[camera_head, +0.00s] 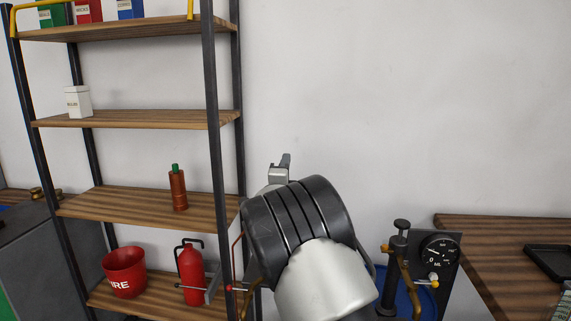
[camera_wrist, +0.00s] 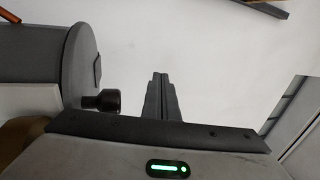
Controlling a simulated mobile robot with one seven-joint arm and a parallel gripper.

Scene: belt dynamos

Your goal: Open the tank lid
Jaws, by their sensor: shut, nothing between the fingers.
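My gripper (camera_head: 285,160) points up in front of the white wall, just above my black and silver arm. In the wrist view its fingers (camera_wrist: 160,95) are together with nothing between them. A round blue body (camera_head: 424,300) shows low at the right, partly hidden behind a dark upright fitting with a brown lever (camera_head: 405,275). It may be the tank; I cannot make out a lid on it. My gripper is up and to the left of it, well apart. In the wrist view a grey cylinder with a black knob (camera_wrist: 102,101) is at the left; I cannot tell what it is.
A shelf rack (camera_head: 140,205) stands at the left with a red bucket (camera_head: 124,272), a red extinguisher (camera_head: 191,275) and a brown bottle (camera_head: 178,189). A black panel with a round gauge (camera_head: 440,251) is beside the wooden table (camera_head: 500,230) at the right. The upper wall area is clear.

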